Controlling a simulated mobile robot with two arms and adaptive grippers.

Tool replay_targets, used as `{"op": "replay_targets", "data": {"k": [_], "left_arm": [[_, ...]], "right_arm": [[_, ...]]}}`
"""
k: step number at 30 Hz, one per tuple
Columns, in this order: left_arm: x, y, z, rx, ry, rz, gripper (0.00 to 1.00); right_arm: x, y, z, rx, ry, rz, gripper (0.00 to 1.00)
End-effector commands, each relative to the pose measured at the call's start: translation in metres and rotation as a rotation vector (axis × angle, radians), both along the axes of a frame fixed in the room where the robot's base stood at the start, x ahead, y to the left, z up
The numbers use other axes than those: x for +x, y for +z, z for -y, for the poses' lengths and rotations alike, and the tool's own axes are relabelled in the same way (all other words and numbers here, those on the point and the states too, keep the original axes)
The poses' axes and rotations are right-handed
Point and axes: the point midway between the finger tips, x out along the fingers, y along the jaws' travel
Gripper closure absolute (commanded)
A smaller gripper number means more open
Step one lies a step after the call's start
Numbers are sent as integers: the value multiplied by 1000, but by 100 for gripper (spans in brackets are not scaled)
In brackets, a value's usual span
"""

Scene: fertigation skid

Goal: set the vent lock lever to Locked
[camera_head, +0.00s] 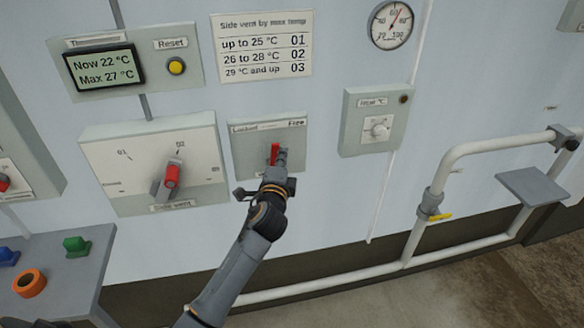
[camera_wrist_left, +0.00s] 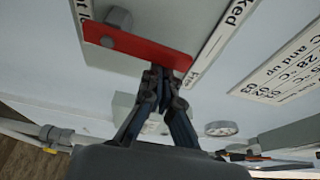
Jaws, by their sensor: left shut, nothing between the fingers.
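The vent lock lever (camera_head: 274,154) is red and sits on a grey-green plate (camera_head: 240,145) marked Locked at upper left and Free at upper right. In the wrist view the lever (camera_wrist_left: 140,46) is a flat red bar with a grey pivot knob (camera_wrist_left: 118,18); its far end lies near the Free word. In the wrist view the gripper's fingertips (camera_wrist_left: 160,72) are shut and empty, close against the lever's edge; contact is unclear.
Left of the plate is the side vent dial panel (camera_head: 105,180) with a red-tipped handle (camera_head: 171,177). A small knob box (camera_head: 376,121) is to the right. White pipes (camera_head: 470,150) with a yellow valve handle run at lower right. A grey shelf (camera_head: 60,275) holds coloured pieces.

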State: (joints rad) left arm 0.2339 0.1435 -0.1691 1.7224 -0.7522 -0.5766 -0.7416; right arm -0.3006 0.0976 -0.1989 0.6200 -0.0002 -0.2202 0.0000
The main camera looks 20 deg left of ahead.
Motion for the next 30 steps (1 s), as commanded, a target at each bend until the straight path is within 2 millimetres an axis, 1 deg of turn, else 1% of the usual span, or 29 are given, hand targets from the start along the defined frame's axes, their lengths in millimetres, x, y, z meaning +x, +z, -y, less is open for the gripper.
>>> {"op": "replay_targets", "data": {"k": [1, 3, 9, 15, 22, 30], "left_arm": [[-2, -7, -4, -40, 4, 26, 100], [-4, -6, -6, -95, 3, 64, 100], [-10, -5, -15, -245, 3, 162, 100], [-15, -3, -22, -366, 2, 244, 100], [-18, -2, -28, -456, 1, 306, 100], [-20, -1, -30, -500, 1, 335, 100]], "right_arm": [[0, -14, -1, 1, -1, 0, 50], [0, -23, -4, 4, -2, 0, 50], [0, -48, -21, 25, -8, 0, 50], [0, -68, -22, 26, -7, 0, 50], [0, -82, -17, 20, -4, 0, 50], [0, -87, -13, 15, -3, 0, 50]]}}
